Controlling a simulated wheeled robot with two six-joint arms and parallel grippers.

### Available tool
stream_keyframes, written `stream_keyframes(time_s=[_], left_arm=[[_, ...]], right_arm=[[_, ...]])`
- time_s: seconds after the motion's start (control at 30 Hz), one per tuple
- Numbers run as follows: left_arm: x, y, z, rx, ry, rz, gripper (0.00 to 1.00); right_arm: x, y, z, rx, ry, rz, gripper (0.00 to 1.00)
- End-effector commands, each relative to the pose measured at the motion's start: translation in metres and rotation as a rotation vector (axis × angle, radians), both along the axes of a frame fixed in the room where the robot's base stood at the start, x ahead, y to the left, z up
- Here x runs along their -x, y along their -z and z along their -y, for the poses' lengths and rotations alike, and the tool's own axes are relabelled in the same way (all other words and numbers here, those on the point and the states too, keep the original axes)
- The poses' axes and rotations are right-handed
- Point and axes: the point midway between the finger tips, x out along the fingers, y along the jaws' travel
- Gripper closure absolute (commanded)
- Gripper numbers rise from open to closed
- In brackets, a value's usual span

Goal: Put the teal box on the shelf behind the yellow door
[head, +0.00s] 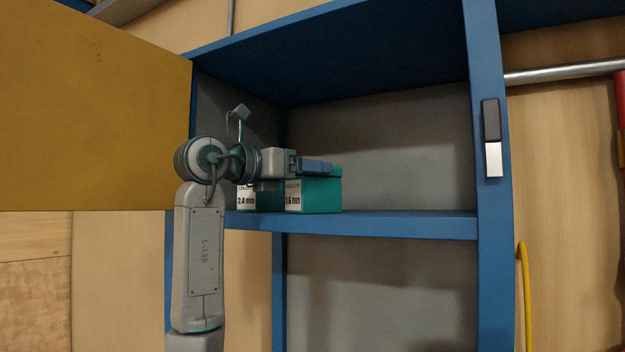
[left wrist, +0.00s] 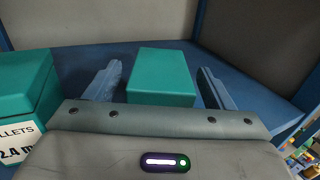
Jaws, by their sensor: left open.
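A teal box (head: 322,194) labelled 1.6 mm stands on the blue shelf (head: 400,224) of the cabinet, upright. The yellow door (head: 95,110) is swung open to the left. My left gripper (head: 318,166) reaches in at the top of this box, its jaws apart. In the left wrist view the teal box (left wrist: 163,75) lies between the two open fingers, with a gap on each side. A second teal box (left wrist: 25,85), labelled 2.4 mm, stands to its left; in the head view this box (head: 260,196) is partly hidden behind my arm. My right gripper is not in view.
The shelf is bare to the right of the boxes. A blue upright (head: 487,215) with a black-and-white latch (head: 491,138) bounds it on the right. The compartment below looks empty where visible. A metal rail (head: 560,72) and yellow cable (head: 525,300) are farther right.

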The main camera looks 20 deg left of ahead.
Motion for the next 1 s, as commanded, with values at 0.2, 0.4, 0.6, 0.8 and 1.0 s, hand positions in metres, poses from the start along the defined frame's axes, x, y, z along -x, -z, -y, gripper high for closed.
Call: stream_keyframes(time_s=[0.2, 0.4, 0.6, 0.8, 1.0], left_arm=[[0.043, 0.006, -0.023, 0.0, -0.003, 0.006, 0.24], [0.072, 0.003, -0.037, 0.0, -0.001, 0.002, 0.24], [0.083, 0.001, -0.042, 0.0, 0.0, 0.001, 0.24], [0.083, 0.0, -0.042, 0.0, 0.001, 0.0, 0.24], [0.083, 0.001, -0.041, 0.0, 0.003, 0.002, 0.24]], right_arm=[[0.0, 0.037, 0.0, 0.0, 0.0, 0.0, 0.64], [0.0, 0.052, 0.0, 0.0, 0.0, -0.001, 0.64], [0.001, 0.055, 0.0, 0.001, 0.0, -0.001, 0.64], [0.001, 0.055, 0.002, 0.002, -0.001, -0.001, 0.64], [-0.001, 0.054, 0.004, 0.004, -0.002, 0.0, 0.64]])
